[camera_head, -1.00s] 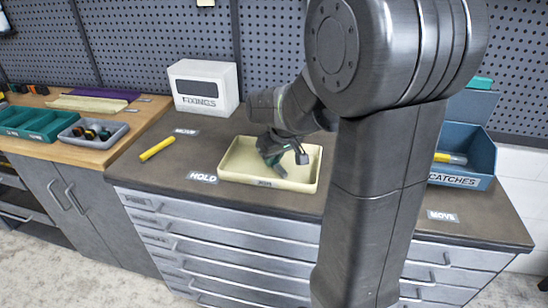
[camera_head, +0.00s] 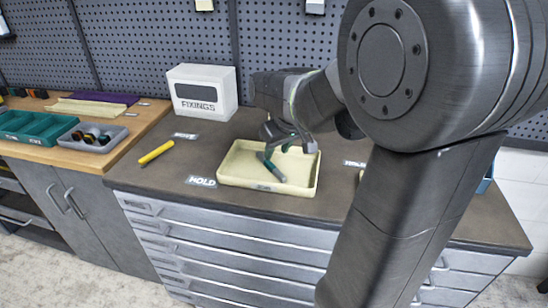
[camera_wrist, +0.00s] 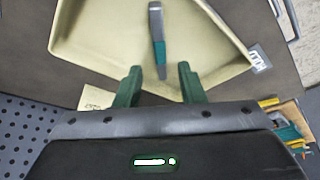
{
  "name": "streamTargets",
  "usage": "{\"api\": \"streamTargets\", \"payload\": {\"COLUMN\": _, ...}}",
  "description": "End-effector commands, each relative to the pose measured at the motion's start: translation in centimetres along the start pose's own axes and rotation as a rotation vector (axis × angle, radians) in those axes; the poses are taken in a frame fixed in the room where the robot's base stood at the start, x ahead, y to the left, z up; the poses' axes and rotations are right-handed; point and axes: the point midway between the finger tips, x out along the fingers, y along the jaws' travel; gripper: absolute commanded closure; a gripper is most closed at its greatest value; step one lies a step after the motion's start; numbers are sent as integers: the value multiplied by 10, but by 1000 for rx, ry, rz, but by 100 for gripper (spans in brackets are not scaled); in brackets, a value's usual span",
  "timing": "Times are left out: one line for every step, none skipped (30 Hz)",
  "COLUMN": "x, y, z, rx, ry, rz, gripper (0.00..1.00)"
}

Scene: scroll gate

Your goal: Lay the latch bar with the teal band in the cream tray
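The latch bar with the teal band (camera_head: 270,167) lies in the cream tray (camera_head: 235,176), slanting across its floor. In the wrist view the grey bar with its teal part (camera_wrist: 158,42) lies flat in the tray (camera_wrist: 95,35), with its near end close to my fingertips. My gripper (camera_head: 284,147) is over the back part of the tray. In the wrist view its two green fingers (camera_wrist: 159,75) stand wide apart, with nothing held between them and clear space on both sides of the bar.
A yellow bar (camera_head: 156,152) lies on the bench left of the tray. A white FIXINGS box (camera_head: 203,92) stands behind it, and a HOLD label (camera_head: 201,182) is by the tray's front left. My arm hides most of the bench's right side. Pegboard (camera_head: 150,40) closes the back.

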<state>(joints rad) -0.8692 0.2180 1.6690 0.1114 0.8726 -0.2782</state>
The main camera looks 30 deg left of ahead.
Motion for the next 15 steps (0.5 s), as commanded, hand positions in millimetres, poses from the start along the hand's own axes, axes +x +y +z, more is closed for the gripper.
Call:
{"api": "streamTargets", "payload": {"x": -13, "y": 0, "z": -1, "rx": 0, "ry": 5, "rz": 1, "gripper": 64}}
{"api": "streamTargets", "payload": {"x": -19, "y": 0, "z": -1, "rx": 0, "ry": 5, "rz": 1, "gripper": 64}}
{"api": "streamTargets", "payload": {"x": -26, "y": 0, "z": -1, "rx": 0, "ry": 3, "rz": 1, "gripper": 64}}
{"api": "streamTargets", "payload": {"x": -31, "y": 0, "z": -1, "rx": 0, "ry": 4, "rz": 1, "gripper": 64}}
{"api": "streamTargets", "payload": {"x": -36, "y": 0, "z": -1, "rx": 0, "ry": 3, "rz": 1, "gripper": 64}}
{"api": "streamTargets", "payload": {"x": -41, "y": 0, "z": -1, "rx": 0, "ry": 3, "rz": 1, "gripper": 64}}
{"api": "streamTargets", "payload": {"x": -45, "y": 0, "z": -1, "rx": 0, "ry": 3, "rz": 1, "gripper": 64}}
{"api": "streamTargets", "payload": {"x": -48, "y": 0, "z": -1, "rx": 0, "ry": 2, "rz": 1, "gripper": 64}}
{"api": "streamTargets", "payload": {"x": -51, "y": 0, "z": 0, "rx": 0, "ry": 1, "rz": 1, "gripper": 64}}
{"api": "streamTargets", "payload": {"x": -53, "y": 0, "z": 0, "rx": 0, "ry": 1, "rz": 1, "gripper": 64}}
{"api": "streamTargets", "payload": {"x": -54, "y": 0, "z": 0, "rx": 0, "ry": 0, "rz": 0, "gripper": 64}}
{"api": "streamTargets", "payload": {"x": -56, "y": 0, "z": 0, "rx": 0, "ry": 0, "rz": 0, "gripper": 64}}
{"api": "streamTargets", "payload": {"x": -56, "y": 0, "z": 0, "rx": 0, "ry": -1, "rz": 0, "gripper": 64}}
{"api": "streamTargets", "payload": {"x": -57, "y": 0, "z": 0, "rx": 0, "ry": -1, "rz": 0, "gripper": 64}}
{"api": "streamTargets", "payload": {"x": -57, "y": 0, "z": 0, "rx": 0, "ry": -2, "rz": 0, "gripper": 64}}
